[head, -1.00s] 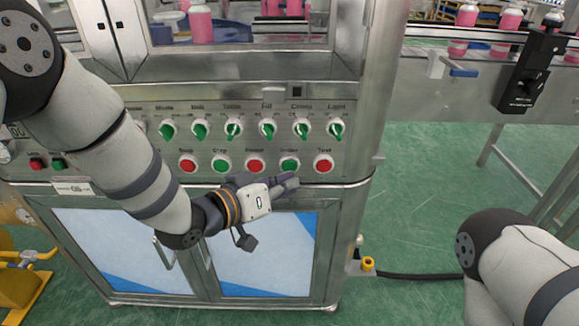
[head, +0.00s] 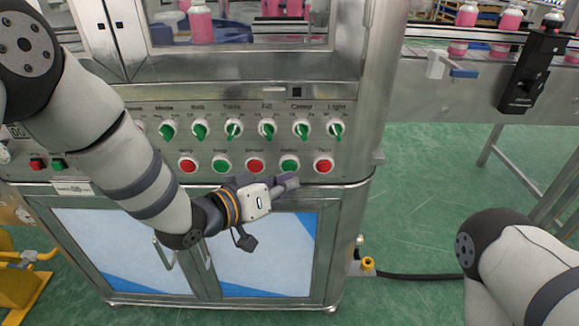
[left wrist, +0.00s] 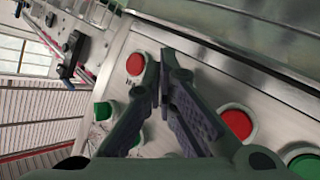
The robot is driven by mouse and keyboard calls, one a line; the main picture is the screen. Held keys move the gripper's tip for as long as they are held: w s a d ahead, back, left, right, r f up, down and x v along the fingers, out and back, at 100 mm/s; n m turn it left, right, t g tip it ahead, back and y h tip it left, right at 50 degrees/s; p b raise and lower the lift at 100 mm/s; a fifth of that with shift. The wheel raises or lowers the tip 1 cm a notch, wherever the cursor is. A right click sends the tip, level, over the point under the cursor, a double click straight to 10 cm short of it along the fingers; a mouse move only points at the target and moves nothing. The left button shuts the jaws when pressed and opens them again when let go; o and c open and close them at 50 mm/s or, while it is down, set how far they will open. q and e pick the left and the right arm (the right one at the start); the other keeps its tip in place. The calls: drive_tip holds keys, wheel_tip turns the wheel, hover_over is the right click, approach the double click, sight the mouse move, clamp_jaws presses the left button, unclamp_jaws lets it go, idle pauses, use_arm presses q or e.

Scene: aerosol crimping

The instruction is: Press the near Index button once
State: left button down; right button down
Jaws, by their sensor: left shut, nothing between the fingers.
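The Index button (head: 290,164) is a round green button in the lower row of the machine's panel, in the head view. Its label is blurred. My left gripper (head: 290,182) is shut and empty, with its fingers pointing right just below that button in the picture. My right gripper is not in view; only my right arm shows.
Beside it are the red Reset button (head: 255,165) and the red Test button (head: 323,164). Green rotary knobs (head: 268,129) form a row above. Cabinet doors (head: 262,262) are below. A conveyor (head: 440,75) with pink cans stands at the right.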

use_arm(q)
drive_tip(key=shift+w, duration=0.1)
drive_tip(key=shift+w, duration=0.3)
